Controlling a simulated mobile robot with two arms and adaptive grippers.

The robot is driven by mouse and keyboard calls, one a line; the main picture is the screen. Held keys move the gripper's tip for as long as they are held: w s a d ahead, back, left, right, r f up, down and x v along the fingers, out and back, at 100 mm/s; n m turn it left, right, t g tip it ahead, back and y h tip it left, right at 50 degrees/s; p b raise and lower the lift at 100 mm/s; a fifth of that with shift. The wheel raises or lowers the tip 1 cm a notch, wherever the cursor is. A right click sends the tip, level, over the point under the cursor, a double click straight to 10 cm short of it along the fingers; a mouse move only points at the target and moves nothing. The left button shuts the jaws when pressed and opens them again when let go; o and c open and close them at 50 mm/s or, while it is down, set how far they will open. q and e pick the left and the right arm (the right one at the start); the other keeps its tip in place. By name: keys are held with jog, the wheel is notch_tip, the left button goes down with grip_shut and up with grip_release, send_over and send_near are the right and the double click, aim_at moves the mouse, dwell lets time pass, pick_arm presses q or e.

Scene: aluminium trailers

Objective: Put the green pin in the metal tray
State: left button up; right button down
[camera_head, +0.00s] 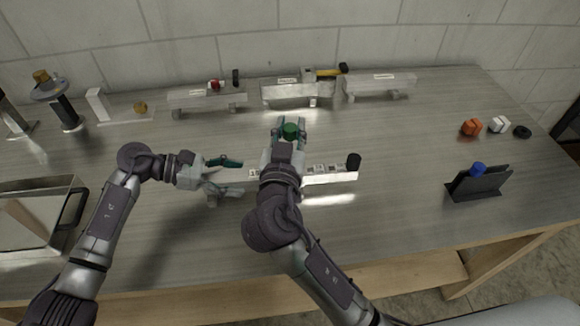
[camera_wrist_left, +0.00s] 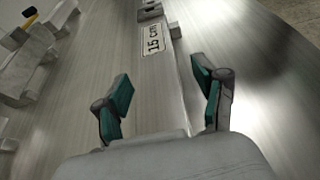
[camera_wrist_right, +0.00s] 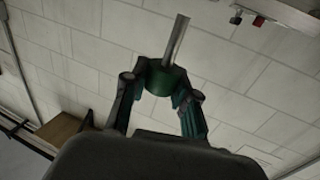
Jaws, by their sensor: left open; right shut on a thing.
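The green pin has a round green head (camera_head: 290,130) and a metal shaft, seen in the right wrist view (camera_wrist_right: 165,79). My right gripper (camera_head: 289,135) is shut on its green head and holds it over the middle of the table; the shaft points away from the fingers. My left gripper (camera_head: 232,178) is open and empty, left of the right arm, beside the end of a labelled metal strip. Its spread fingers show in the left wrist view (camera_wrist_left: 163,92). The metal tray (camera_head: 28,222) appears to be the shiny box with a dark handle at the left edge, partly cut off.
The strip (camera_head: 330,179), marked 15 cm (camera_wrist_left: 154,40), has a black knob. Several metal trailers (camera_head: 208,98) line the back. A black holder (camera_head: 480,185) with a blue-headed piece stands right. Orange (camera_head: 471,127), white (camera_head: 499,124) and black parts lie far right.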

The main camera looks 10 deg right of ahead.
notch_tip(320, 180, down, 10)
jog(key=shift+r+b, duration=0.1)
jog(key=shift+b, duration=0.25)
jog(key=shift+w+a, duration=0.1)
jog(key=shift+a, duration=0.05)
jog(key=c, duration=0.9)
grip_release()
